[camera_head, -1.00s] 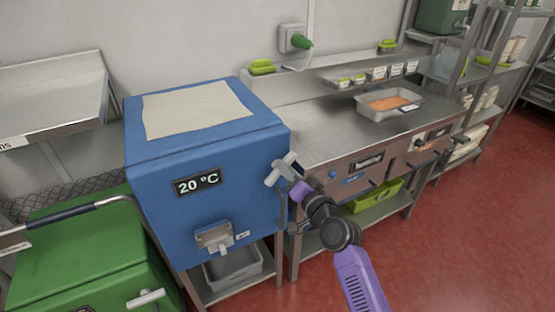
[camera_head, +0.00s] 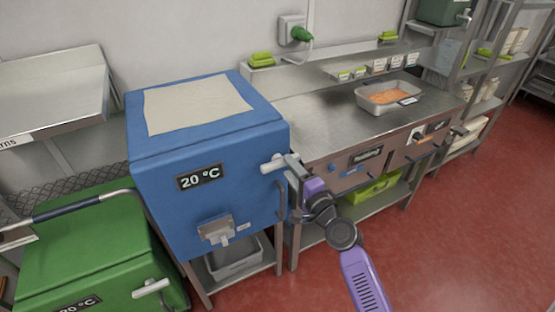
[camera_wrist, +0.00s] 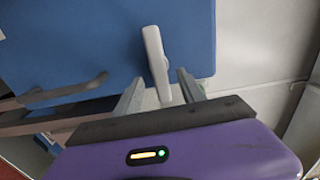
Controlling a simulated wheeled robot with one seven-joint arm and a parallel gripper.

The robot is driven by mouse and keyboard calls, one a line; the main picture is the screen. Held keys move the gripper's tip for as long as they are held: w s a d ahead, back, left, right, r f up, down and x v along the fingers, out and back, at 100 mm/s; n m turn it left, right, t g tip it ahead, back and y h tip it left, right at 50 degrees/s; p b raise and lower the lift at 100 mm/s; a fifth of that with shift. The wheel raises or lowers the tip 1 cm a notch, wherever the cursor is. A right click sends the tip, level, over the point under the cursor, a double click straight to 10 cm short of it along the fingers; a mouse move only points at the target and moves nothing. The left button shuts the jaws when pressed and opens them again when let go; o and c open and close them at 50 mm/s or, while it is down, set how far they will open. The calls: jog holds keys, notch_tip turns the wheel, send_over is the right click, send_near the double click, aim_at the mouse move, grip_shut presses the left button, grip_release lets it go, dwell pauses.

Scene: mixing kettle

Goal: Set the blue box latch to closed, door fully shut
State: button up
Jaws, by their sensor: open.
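The blue box (camera_head: 215,150) stands left of centre in the head view, with a 20 °C display on its front. Its front looks flush with the body, with no gap that I can make out. The pale latch lever (camera_head: 270,164) is at the front's right side and lies near horizontal in the picture. My gripper (camera_head: 291,166) is at the lever's right end. In the wrist view, my gripper (camera_wrist: 160,85) is open, with the latch lever (camera_wrist: 155,55) between its fingers. I cannot tell whether either finger touches it. The blue front (camera_wrist: 70,45) fills the upper left.
A green box (camera_head: 90,255) with a similar lever (camera_head: 150,287) stands at the lower left. A dark bar handle (camera_head: 281,200) is below the latch. A steel counter (camera_head: 320,120) with drawers lies close on the right. The red floor (camera_head: 450,240) is clear.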

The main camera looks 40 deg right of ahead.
jog(key=v, duration=0.5)
dwell(0.6)
jog(key=s+a+n+g+y, duration=0.1)
jog(key=s+a+n, duration=0.6)
jog(key=s, duration=0.3)
jog(key=s+a+r+n+y, duration=0.1)
jog(key=s+a+n+y, duration=0.1)
jog(key=s+a+n, duration=0.5)
jog(key=s+a+r+n+g+y, duration=0.1)
jog(key=s+a+n, duration=0.5)
jog(key=s, duration=0.9)
jog(key=shift+a+r+n+g+y, duration=0.25)
jog(key=shift+a+n+y, duration=0.2)
jog(key=shift+a, duration=1.1)
jog(key=shift+s, duration=0.15)
